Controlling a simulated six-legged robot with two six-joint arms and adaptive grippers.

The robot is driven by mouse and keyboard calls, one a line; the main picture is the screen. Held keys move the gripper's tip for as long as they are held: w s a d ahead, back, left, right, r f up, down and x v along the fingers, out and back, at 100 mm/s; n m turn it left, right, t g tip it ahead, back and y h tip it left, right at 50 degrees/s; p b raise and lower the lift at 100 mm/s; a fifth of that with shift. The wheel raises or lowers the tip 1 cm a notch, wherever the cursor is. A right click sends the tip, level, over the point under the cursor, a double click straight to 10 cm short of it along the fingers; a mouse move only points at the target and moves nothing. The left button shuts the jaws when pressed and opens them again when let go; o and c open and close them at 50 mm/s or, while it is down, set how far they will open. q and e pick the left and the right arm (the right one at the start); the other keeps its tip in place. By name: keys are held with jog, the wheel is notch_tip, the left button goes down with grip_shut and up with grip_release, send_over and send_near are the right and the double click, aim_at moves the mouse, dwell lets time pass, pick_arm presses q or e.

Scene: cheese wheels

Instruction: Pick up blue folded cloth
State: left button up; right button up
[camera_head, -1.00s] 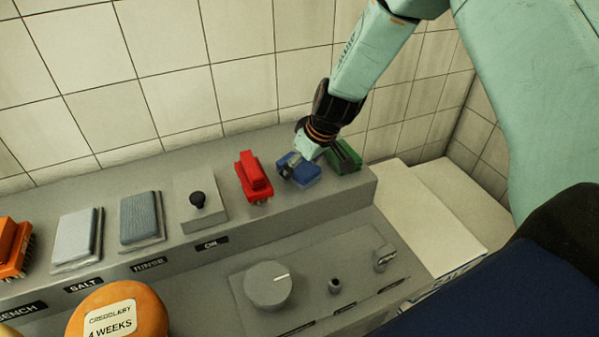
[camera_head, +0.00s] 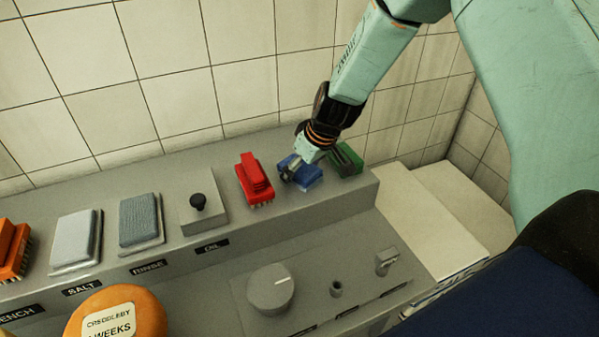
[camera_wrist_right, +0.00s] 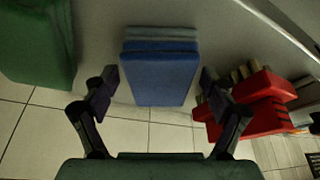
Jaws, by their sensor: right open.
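The blue folded cloth (camera_head: 313,178) sits on the grey raised ledge, between a red brush (camera_head: 256,183) and a green block-like thing (camera_head: 350,158). My right gripper (camera_head: 298,168) is over it, coming down from behind, and hides part of it. In the right wrist view the cloth (camera_wrist_right: 158,76) shows as a blue folded block with paler layers at its far edge. The open fingers of my right gripper (camera_wrist_right: 158,90) stand on either side of it, with a visible gap on both sides. My left gripper is not in view.
The red brush (camera_wrist_right: 250,105) is close beside one finger in the wrist view; the green thing (camera_wrist_right: 38,45) is on the other side. A tiled wall stands behind.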

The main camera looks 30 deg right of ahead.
aim_at(302, 167)
jog(key=shift+s, duration=0.1)
jog(key=shift+c, duration=0.5)
jog(key=c, duration=1.1)
jog(key=shift+r, duration=0.1)
jog(key=shift+r+p, duration=0.15)
jog(key=shift+p, duration=0.15)
notch_tip(302, 167, up, 9)
jog(key=p, duration=0.3)
jog(key=shift+r, duration=0.5)
